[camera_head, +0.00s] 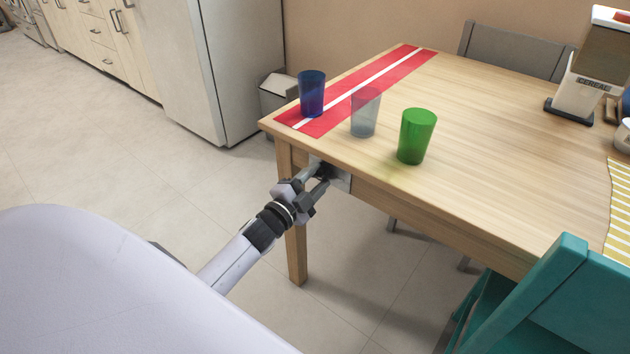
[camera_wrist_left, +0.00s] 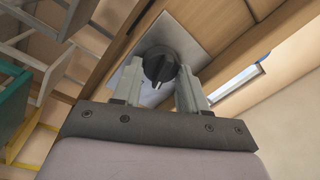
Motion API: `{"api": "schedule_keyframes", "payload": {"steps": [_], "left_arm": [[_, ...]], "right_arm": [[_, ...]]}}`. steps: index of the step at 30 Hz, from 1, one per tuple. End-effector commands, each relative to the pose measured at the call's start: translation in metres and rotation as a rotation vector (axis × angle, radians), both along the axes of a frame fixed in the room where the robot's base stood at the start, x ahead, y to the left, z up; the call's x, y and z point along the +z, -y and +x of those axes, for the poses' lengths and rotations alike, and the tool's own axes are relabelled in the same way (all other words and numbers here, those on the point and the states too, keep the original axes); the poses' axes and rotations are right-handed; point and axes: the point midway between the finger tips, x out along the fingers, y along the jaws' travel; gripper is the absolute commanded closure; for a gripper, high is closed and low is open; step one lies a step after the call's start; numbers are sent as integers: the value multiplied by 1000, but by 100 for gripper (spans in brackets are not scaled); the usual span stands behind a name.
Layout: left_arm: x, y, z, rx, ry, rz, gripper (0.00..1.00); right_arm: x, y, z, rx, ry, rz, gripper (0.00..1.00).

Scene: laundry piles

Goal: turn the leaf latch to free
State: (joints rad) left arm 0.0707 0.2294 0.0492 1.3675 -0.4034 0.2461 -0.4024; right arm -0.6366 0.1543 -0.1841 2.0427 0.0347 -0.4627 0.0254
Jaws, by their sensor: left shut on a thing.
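The leaf latch is a dark round knob (camera_wrist_left: 159,66) on a grey metal plate (camera_wrist_left: 193,47) under the table edge. The plate also shows in the head view (camera_head: 342,182) on the table's side near its left corner. My left gripper (camera_head: 322,175) reaches up to the plate from the lower left. In the left wrist view my left gripper (camera_wrist_left: 160,84) has one finger on each side of the knob, and it is shut on it. The knob is mostly hidden by the fingers in the head view. My right gripper is not in view.
On the wooden table (camera_head: 480,130) stand a blue cup (camera_head: 312,93), a clear cup (camera_head: 365,112) and a green cup (camera_head: 417,136). A red runner (camera_head: 400,68) lies along the left end. A teal chair (camera_head: 560,290) stands at lower right. Open floor lies left of the table.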

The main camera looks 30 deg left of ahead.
Motion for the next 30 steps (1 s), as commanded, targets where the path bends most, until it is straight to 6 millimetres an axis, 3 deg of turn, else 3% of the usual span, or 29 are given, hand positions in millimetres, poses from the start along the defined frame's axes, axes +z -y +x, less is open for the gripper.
{"api": "schedule_keyframes", "payload": {"steps": [12, 30], "left_arm": [[-2, -1, 0, 0, 20, 262, 88], [-1, -1, 0, -1, 26, 335, 88]], "right_arm": [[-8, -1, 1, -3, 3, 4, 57], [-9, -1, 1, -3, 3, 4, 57]]}}
